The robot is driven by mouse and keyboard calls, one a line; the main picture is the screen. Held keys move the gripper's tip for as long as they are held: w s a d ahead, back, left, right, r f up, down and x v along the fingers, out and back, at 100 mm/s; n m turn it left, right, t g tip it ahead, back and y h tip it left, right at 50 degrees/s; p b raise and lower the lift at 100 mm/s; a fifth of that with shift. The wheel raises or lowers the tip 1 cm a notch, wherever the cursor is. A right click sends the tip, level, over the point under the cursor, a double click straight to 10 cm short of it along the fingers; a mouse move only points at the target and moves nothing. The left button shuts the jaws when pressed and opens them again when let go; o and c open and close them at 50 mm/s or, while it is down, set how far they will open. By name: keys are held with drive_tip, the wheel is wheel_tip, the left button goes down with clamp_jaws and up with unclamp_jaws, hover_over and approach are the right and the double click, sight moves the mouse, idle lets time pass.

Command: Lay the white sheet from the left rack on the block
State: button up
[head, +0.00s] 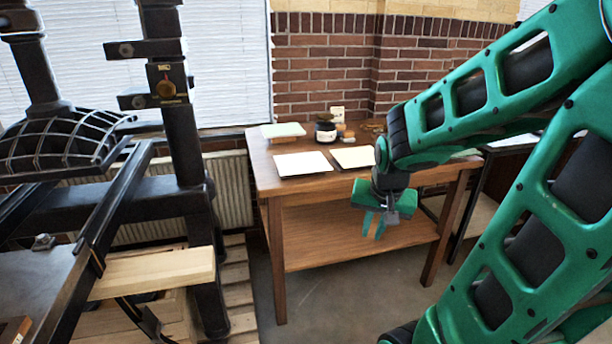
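A white sheet (302,164) lies flat on a thin dark-edged rack at the left of the wooden table's top. A cream sheet (353,157) lies on a similar rack just to its right. My gripper (373,236) hangs in front of the table, below the tabletop's level in the picture, fingers pointing down. A gap shows between its fingers and they hold nothing; it is apart from both sheets. A small brown block (14,331) is partly in view at the lower left on the press bed, cut off by the picture's edge.
The black hand press (178,130) fills the left, with a pale wooden board (155,272) jutting from its bed (40,285). Open floor lies before the table.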

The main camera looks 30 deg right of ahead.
drive_tip(key=w+d+f+m+t+h, duration=0.25)
drive_tip(key=w+m+t, duration=0.3)
drive_tip(key=w, duration=1.15)
drive_tip(key=m+t, duration=0.7)
drive_tip(key=t, duration=0.2)
approach(307, 166)
drive_tip(key=shift+n+g+h, duration=0.25)
drive_tip(key=shift+h, duration=0.1)
drive_tip(key=shift+w+a, duration=0.2)
drive_tip(key=shift+w, duration=2.25)
clamp_jaws()
wheel_tip(307, 166, up, 3)
